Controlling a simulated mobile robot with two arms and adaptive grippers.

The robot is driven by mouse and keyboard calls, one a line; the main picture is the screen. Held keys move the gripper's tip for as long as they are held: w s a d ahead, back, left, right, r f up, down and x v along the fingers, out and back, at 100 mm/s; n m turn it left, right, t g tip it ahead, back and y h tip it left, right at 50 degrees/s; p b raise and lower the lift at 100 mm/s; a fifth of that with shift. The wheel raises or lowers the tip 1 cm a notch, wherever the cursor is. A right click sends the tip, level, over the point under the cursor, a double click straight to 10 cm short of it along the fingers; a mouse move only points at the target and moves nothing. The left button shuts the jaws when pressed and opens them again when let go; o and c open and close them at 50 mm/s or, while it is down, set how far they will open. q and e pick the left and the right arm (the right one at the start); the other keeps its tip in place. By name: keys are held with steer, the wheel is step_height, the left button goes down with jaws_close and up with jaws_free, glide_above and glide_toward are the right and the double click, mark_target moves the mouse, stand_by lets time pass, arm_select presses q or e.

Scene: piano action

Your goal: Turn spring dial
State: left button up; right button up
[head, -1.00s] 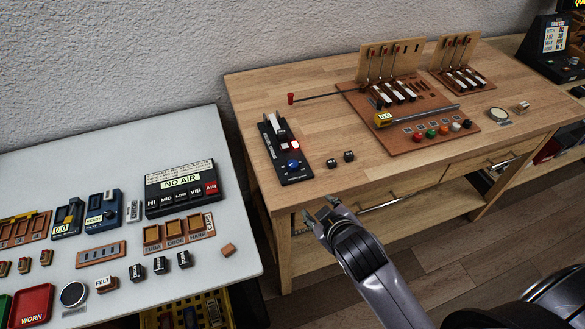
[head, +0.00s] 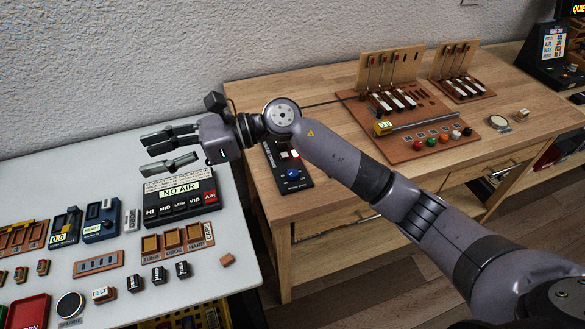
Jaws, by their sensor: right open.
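My right gripper (head: 158,151) is open and empty, its fingers pointing left. In the picture it shows above the black NO AIR box (head: 180,193) on the white table and covers part of it. A black device with a blue round knob (head: 293,173) stands on the wooden table, its upper part hidden behind my right arm. A blue device with a small dial (head: 101,219) stands on the white table, below and left of the gripper. I cannot tell from the labels which one is the spring dial. My left gripper is not in view.
The white table (head: 238,280) also holds small trays, a red WORN tray (head: 27,312) and small dark blocks. On the wooden table (head: 300,205), a brown board (head: 445,149) carries keys, levers and coloured buttons.

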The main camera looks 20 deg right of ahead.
steer(key=w+d+f+n+g+h, duration=0.1)
steer(key=w+d+f+n+h, duration=0.25)
steer(key=d+f+h, duration=0.25)
step_height(320, 180, up, 2)
steer(key=n+h, duration=0.2)
steer(key=h, duration=0.9)
glide_above(293, 172)
step_height(293, 172, down, 17)
steer(key=p, duration=0.4)
steer(key=shift+c, duration=0.6)
jaws_close()
